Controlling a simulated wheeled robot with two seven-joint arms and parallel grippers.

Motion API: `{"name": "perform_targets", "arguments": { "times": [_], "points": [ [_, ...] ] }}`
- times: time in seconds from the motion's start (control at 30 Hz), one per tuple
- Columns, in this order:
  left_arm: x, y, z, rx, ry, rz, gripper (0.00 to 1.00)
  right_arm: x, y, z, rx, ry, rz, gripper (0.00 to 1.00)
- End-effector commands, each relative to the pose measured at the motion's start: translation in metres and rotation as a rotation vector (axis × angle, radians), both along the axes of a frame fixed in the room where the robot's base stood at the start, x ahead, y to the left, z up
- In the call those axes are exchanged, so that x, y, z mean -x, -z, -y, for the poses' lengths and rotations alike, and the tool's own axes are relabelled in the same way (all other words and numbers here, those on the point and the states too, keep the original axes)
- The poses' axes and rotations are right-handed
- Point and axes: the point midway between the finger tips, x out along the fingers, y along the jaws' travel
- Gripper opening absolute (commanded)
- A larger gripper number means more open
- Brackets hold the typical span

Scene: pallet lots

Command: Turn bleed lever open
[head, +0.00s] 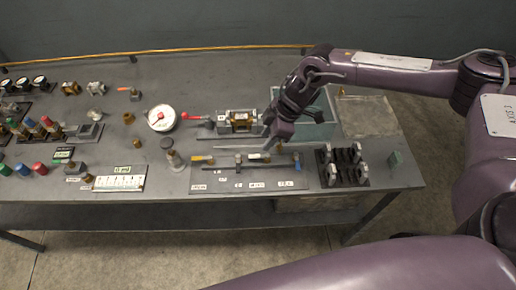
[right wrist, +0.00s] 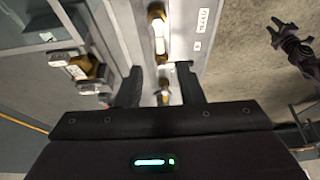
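My right gripper (head: 275,143) is above the right part of a grey panel (head: 222,187) on the bench. In the right wrist view its fingers (right wrist: 160,86) are apart, with a small brass-and-white part (right wrist: 164,93) showing between them; contact cannot be told. A white-and-brass cylindrical fitting (head: 260,157) is on the panel beside the fingers, and it also shows in the wrist view (right wrist: 158,32). A yellow-ended lever (head: 202,158) lies at the panel's left. The labels are too small to read, so I cannot tell which part is the bleed lever. A dark gripper, apparently my left (right wrist: 290,42), hangs over the floor.
Behind the panel are a brass valve body (head: 240,120), a red-handled lever (head: 193,117) and a green-grey tray (head: 318,131). Black clamps (head: 342,166) stand to the right. A round gauge (head: 161,118) and several colored knobs are to the left. Open floor lies in front.

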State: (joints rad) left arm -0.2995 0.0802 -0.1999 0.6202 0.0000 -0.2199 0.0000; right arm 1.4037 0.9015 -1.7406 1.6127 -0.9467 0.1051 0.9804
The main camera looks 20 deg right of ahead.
Motion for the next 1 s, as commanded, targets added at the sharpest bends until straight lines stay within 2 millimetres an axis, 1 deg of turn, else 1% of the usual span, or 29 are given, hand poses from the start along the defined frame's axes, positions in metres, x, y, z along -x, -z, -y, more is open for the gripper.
{"name": "perform_targets", "arguments": {
  "times": [0.07,0.17,0.4,0.5,0.63,0.87,0.9,1.0],
  "points": [
    [0.000,-0.003,0.000,0.000,0.000,-0.001,0.34,0.000,0.004,0.000,0.003,0.004,-0.008,0.34],
    [0.001,-0.007,0.000,0.000,-0.001,-0.001,0.34,-0.001,0.015,-0.005,0.003,0.002,-0.009,0.34],
    [0.001,-0.018,-0.001,0.000,-0.001,-0.002,0.34,-0.005,0.051,-0.020,0.004,0.000,-0.006,0.34],
    [0.001,-0.020,-0.001,0.000,-0.001,-0.002,0.34,-0.007,0.062,-0.024,0.002,0.001,-0.004,0.34],
    [0.001,-0.021,-0.001,0.000,-0.001,-0.002,0.34,-0.008,0.069,-0.027,0.002,0.001,-0.002,0.34],
    [0.001,-0.021,0.000,0.000,0.000,-0.002,0.34,-0.008,0.071,-0.027,0.002,0.001,-0.001,0.34],
    [0.001,-0.021,0.000,0.000,0.000,-0.002,0.34,-0.008,0.071,-0.027,0.002,0.001,-0.002,0.33],
    [0.001,-0.021,0.000,0.000,0.000,-0.002,0.34,-0.008,0.071,-0.027,0.002,0.001,-0.002,0.20]
  ]
}}
